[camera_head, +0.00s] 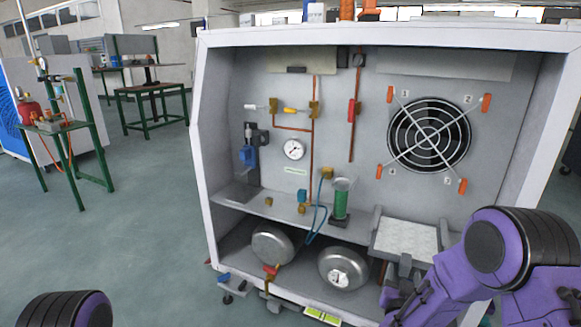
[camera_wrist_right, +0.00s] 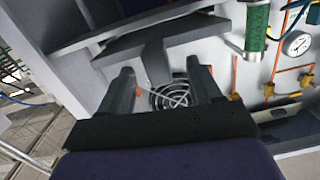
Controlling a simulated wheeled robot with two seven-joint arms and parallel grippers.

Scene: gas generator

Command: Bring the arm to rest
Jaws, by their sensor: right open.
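My right arm (camera_head: 520,250), purple with a black joint, reaches in from the lower right of the head view. It is in front of the white generator cabinet's lower right part. In the right wrist view my right gripper (camera_wrist_right: 160,76) is open, its two dark fingers apart with nothing between them. A dark T-shaped bracket (camera_wrist_right: 153,58) shows just beyond the fingers; I cannot tell whether they touch it. Of my left arm only a rounded purple and black link (camera_head: 65,310) shows at the bottom left; its gripper is out of view.
The open cabinet (camera_head: 215,150) holds a round fan (camera_head: 428,134), a pressure gauge (camera_head: 294,149), a green cylinder (camera_head: 341,203) and two silver tanks (camera_head: 343,268). A light textured tray (camera_head: 405,238) sits close to my right arm.

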